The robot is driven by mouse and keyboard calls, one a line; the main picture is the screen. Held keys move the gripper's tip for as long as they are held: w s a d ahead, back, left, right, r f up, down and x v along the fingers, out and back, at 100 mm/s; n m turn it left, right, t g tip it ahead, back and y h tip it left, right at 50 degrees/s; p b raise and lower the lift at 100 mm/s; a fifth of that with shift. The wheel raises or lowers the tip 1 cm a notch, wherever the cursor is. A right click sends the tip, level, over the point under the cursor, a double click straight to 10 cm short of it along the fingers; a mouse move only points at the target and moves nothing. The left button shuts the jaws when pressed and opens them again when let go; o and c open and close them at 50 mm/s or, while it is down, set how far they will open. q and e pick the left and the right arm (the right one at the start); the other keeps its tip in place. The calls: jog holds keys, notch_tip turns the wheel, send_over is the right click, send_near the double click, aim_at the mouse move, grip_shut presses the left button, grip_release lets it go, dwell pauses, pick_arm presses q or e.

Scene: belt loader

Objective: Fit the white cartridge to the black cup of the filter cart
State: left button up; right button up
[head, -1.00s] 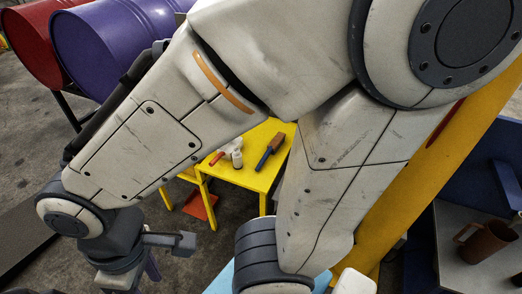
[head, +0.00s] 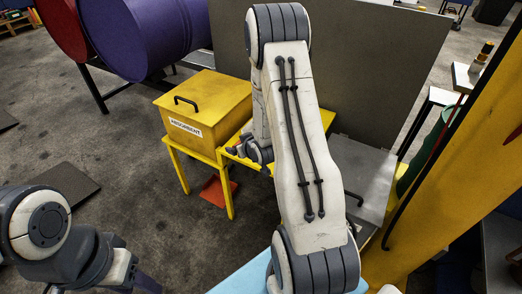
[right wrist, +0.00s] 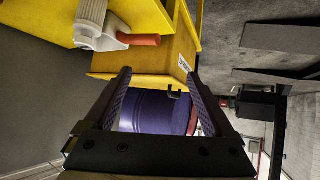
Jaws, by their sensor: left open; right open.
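A white ribbed cylinder (right wrist: 90,18), which looks like the cartridge, lies on the yellow table (right wrist: 45,12) at the top left of the right wrist view. In the head view my right arm hides it. My right gripper (right wrist: 160,76) is open and empty, its fingers apart from the cylinder. In the head view, its dark parts (head: 248,150) show partly behind my right arm, over the yellow table. My left gripper (head: 143,283) is open at the bottom left, largely cut off by the frame and away from the table. I cannot make out the black cup or the filter cart.
An orange handle (right wrist: 139,40) lies beside the white cylinder. A yellow lidded box (head: 205,105), labelled ABSORBENT, stands left of my right gripper. Purple (head: 145,35) and red (head: 62,28) drums stand behind it. A grey panel (head: 355,55) rises behind the table. Floor at left is mostly clear.

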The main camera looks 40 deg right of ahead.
jog(key=s+d+f+m+h, duration=0.1)
jog(key=d+f, duration=0.1)
jog(key=d, duration=0.1)
jog(key=s+d+f+m+t+h+b, duration=0.1)
jog(key=d, duration=0.2)
jog(key=s+d+f+t, duration=0.1)
jog(key=s+d+f, duration=0.1)
jog(key=d, duration=0.2)
jog(key=shift+f+m+h, duration=0.35)
jog(key=shift+m+h, duration=0.05)
jog(key=x, duration=0.4)
jog(key=shift+w+d, duration=0.1)
jog(key=shift+d, duration=0.1)
jog(key=x, duration=0.5)
jog(key=shift+w+d, duration=0.25)
jog(key=shift+w, duration=0.1)
grip_shut()
